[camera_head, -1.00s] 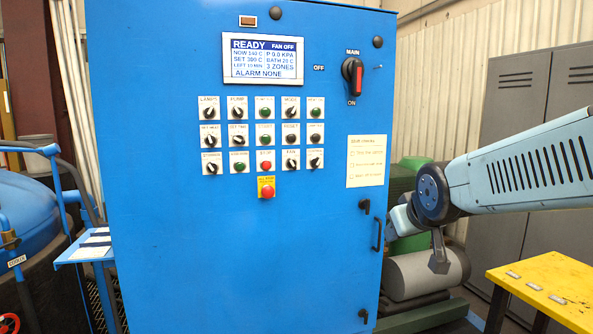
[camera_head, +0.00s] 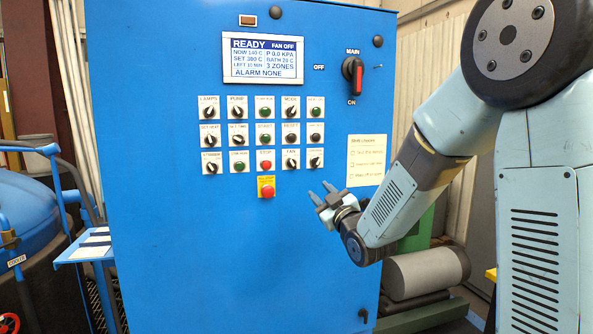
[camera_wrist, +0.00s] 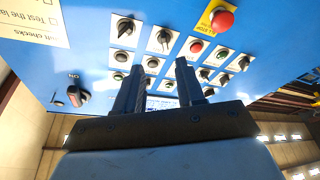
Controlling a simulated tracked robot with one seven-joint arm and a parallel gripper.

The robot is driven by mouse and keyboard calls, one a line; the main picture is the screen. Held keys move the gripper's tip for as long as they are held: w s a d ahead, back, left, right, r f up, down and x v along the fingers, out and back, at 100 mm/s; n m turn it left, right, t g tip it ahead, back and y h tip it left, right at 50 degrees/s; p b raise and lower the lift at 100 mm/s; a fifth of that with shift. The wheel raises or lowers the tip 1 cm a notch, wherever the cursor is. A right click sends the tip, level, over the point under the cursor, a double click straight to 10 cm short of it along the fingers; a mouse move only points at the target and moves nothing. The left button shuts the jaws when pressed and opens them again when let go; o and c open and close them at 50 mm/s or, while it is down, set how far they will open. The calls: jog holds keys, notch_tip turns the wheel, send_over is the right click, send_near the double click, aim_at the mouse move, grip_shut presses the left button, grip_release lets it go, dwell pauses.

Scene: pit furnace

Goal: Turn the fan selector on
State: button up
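The fan selector (camera_head: 291,163) is a small black knob in the bottom row of the blue cabinet (camera_head: 230,265), right of a red button. In the wrist view the panel appears upside down, and the fan selector (camera_wrist: 164,38) lies beyond my fingers, left of the red button. My gripper (camera_head: 320,193) is open and empty, below and right of the selector in the head view. Its two fingers (camera_wrist: 158,75) stand apart, touching nothing that I can see. The display (camera_head: 263,59) reads READY and FAN OFF.
A red emergency stop (camera_head: 267,187) sits on a yellow plate below the rows of knobs and buttons. A main switch (camera_head: 352,76) is at upper right, a paper checklist (camera_head: 366,160) below it. A blue shelf (camera_head: 84,248) juts out at left. The lower cabinet front is clear.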

aim_at(294, 166)
jog(key=shift+n+y, duration=0.3)
jog(key=shift+y, duration=0.2)
jog(key=x, duration=1.4)
jog(key=shift+s+a+r, duration=0.1)
jog(key=shift+a+r, duration=0.05)
jog(key=shift+a, duration=0.15)
grip_shut()
